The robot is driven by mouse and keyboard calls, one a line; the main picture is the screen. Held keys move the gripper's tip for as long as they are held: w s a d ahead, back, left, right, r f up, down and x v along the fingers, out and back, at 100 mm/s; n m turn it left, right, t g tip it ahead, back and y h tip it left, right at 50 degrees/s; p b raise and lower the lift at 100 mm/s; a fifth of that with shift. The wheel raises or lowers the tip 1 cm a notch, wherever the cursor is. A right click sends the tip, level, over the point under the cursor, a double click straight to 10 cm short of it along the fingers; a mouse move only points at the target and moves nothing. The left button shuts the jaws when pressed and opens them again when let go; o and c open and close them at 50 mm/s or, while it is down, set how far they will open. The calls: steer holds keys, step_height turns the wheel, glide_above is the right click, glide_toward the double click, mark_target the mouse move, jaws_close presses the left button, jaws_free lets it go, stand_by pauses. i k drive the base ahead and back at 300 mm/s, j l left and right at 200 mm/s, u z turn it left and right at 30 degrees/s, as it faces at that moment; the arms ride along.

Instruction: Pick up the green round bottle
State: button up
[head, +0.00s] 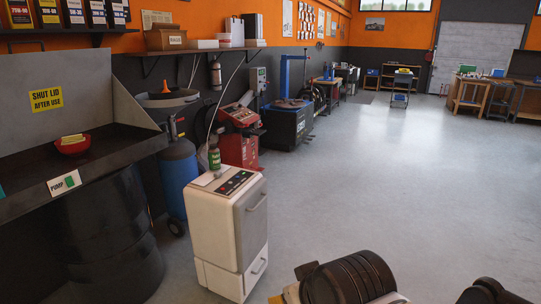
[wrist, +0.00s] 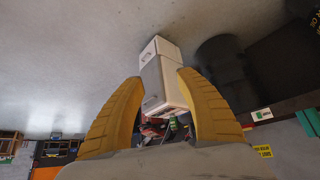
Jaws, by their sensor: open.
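The green round bottle (head: 214,158) stands upright on top of a white cabinet (head: 226,225), near its back left corner in the head view. The wrist view is upside down. There a small green shape (wrist: 173,122) just past the cabinet's top edge looks like the bottle, small and partly hidden. My gripper (wrist: 158,77) has two yellow ribbed fingers spread wide with nothing held. The white cabinet shows between them at a distance, so the gripper is well apart from the bottle. The fingers do not show clearly in the head view.
A dark drum workbench with a red bowl (head: 72,145) stands left of the cabinet. A blue cylinder (head: 179,178) and a red machine (head: 239,135) stand behind it. Parts of my arm fill the bottom right. The grey floor (head: 380,180) to the right is clear.

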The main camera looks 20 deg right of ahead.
mark_target(213, 153)
steer(key=i+l, duration=0.35)
steer(key=i+l+z, duration=0.1)
steer(key=i+l, duration=0.2)
steer(key=i, duration=0.25)
steer(key=i+l, duration=0.3)
steer(key=i, duration=0.2)
steer(key=i+l, duration=0.3)
steer(key=i, duration=0.15)
steer(key=i+l+z, duration=0.1)
steer(key=i+l, duration=0.2)
steer(key=i, duration=0.15)
